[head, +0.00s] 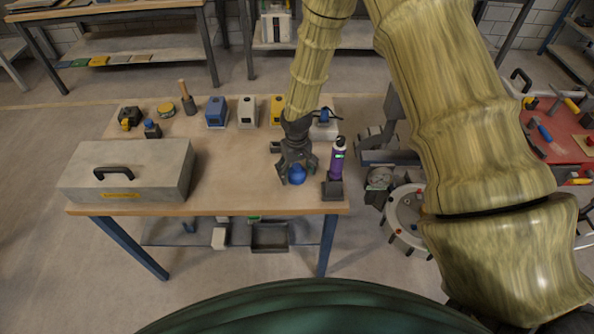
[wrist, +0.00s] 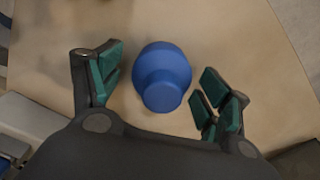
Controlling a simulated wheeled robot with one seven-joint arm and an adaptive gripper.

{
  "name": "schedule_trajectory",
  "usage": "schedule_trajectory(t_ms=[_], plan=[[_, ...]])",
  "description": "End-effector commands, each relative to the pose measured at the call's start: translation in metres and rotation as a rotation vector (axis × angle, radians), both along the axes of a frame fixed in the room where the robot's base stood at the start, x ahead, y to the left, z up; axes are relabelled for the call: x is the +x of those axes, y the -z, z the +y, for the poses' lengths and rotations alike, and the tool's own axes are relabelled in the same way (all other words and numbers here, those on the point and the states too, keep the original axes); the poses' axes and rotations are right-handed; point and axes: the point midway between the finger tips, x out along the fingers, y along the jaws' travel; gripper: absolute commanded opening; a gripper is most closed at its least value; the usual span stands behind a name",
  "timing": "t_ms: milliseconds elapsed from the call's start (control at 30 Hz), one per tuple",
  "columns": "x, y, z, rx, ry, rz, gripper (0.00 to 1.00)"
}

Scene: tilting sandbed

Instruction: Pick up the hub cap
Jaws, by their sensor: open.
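A round blue piece with a raised round middle, which I take for the hub cap (wrist: 163,76), sits on the wooden tabletop. It shows in the head view (head: 297,174) near the table's front right part. My gripper (head: 294,176) is above it, pointing down. In the wrist view my gripper (wrist: 150,92) is open, with its green-padded fingers on the left and right of the blue piece. Gaps show between the pads and the piece, the right pad being closer. The fingers hide part of it in the head view.
A purple bottle (head: 338,163) in a dark holder stands just right of my gripper. A grey toolbox (head: 150,165) is on the table's left. Blue, white and yellow boxes (head: 247,112) line the back. The table's middle, left of my gripper, is clear.

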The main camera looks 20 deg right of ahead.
Motion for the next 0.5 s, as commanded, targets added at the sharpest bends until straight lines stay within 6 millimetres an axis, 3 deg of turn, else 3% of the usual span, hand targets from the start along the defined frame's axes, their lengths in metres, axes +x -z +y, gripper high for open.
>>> schedule_trajectory(t_ms=[33,267,500], plan=[[-0.0001,0.0,0.0,0.0,0.0,0.0,0.72],[-0.0002,-0.0001,-0.0001,0.0,0.0,0.0,0.3],[-0.0003,-0.0001,-0.0002,0.0,0.0,0.001,0.3]])
